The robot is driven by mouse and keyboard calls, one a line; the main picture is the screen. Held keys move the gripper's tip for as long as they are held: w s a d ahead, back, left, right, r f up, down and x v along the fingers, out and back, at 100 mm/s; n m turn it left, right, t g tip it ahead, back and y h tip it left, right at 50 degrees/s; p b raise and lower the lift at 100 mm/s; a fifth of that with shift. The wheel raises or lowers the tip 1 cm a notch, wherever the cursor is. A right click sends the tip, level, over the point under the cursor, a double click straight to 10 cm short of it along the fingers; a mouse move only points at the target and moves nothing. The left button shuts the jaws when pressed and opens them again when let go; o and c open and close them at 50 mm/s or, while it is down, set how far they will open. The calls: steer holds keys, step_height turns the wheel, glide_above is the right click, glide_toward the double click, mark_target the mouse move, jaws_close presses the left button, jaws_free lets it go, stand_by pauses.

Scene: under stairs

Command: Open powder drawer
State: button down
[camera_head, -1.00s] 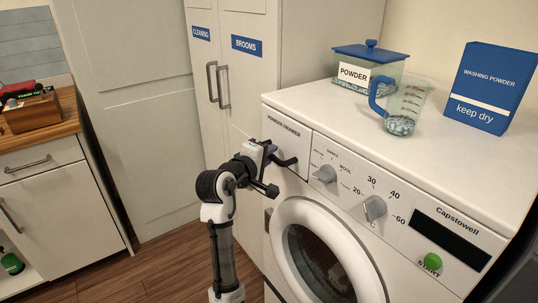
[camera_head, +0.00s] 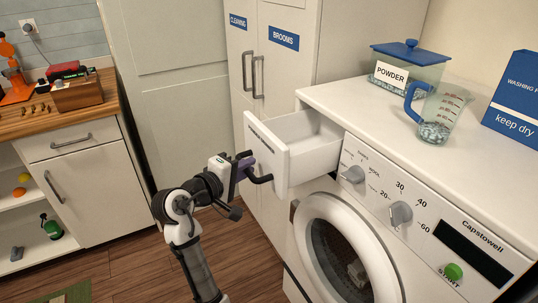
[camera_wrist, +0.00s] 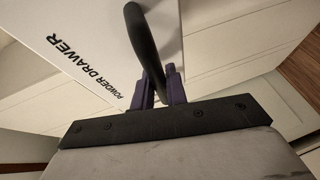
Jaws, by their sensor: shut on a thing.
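The powder drawer (camera_head: 268,153) is a white box at the washing machine's upper left. It is pulled out, and its hollow inside shows from above. Its front panel also shows in the wrist view (camera_wrist: 75,50), with the words "POWDER DRAWER". A dark curved handle (camera_head: 262,178) sticks out from the panel; it also shows in the wrist view (camera_wrist: 143,40). My gripper (camera_head: 246,168) is shut on the handle. In the wrist view, its purple fingers (camera_wrist: 160,88) are around the handle's lower end.
The washing machine (camera_head: 430,210) has a round door (camera_head: 345,255) below the drawer. A powder box (camera_head: 408,68), a measuring jug (camera_head: 440,112) and a blue packet (camera_head: 515,100) stand on top. Tall cupboards (camera_head: 270,90) stand behind the drawer. Wooden floor (camera_head: 245,260) is open at left.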

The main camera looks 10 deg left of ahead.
steer(key=shift+s+a, duration=0.45)
steer(key=shift+a, duration=0.2)
steer(key=shift+s+a, duration=0.45)
steer(key=shift+a, duration=0.2)
steer(key=c, duration=1.4)
jaws_free()
steer(key=b+v, duration=0.2)
steer(key=v, duration=1.2)
steer(key=shift+w, duration=0.15)
